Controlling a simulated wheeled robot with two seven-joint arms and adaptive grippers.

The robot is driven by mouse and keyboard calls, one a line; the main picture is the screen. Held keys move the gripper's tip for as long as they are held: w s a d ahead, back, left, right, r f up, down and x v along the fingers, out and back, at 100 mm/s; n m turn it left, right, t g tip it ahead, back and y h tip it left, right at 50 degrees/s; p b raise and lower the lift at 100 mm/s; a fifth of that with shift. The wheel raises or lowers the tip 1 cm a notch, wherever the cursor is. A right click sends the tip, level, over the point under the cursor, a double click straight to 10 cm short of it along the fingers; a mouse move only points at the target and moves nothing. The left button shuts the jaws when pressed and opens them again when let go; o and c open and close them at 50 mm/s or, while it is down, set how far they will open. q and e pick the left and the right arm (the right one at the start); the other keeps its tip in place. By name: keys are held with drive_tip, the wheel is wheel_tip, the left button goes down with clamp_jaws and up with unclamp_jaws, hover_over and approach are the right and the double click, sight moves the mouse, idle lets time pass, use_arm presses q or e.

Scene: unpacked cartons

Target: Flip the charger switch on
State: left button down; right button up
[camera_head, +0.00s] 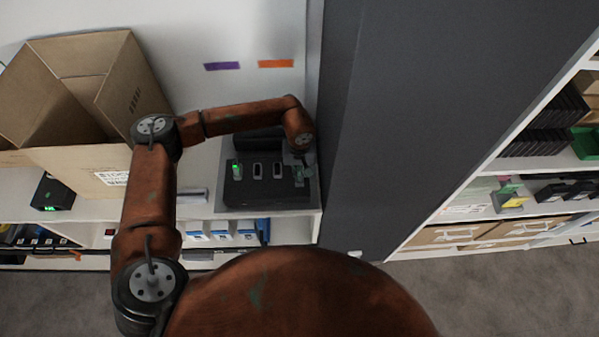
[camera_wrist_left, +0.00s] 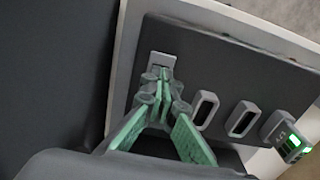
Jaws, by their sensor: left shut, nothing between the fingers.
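The charger (camera_head: 268,192) is a dark box on the white shelf, beside the tall grey panel. It has two empty slots and one seated battery (camera_head: 237,170) with a green light; the battery also shows in the left wrist view (camera_wrist_left: 285,137). The light grey switch (camera_wrist_left: 161,62) is at the other end of the charger's face. My left gripper (camera_wrist_left: 163,78) has its green fingers shut and empty, with the tips right at the switch. I cannot tell whether they touch it or which way it is set. In the head view the gripper (camera_head: 300,168) partly hides that end. My right gripper is not in view.
An open cardboard carton (camera_head: 85,95) stands on the shelf at left, with a small black device (camera_head: 52,193) near it. The grey panel (camera_head: 385,130) rises close on the gripper's right. Shelves with boxes (camera_head: 500,232) stand at far right.

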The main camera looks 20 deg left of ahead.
use_arm(q)
drive_tip(key=shift+r, duration=0.1)
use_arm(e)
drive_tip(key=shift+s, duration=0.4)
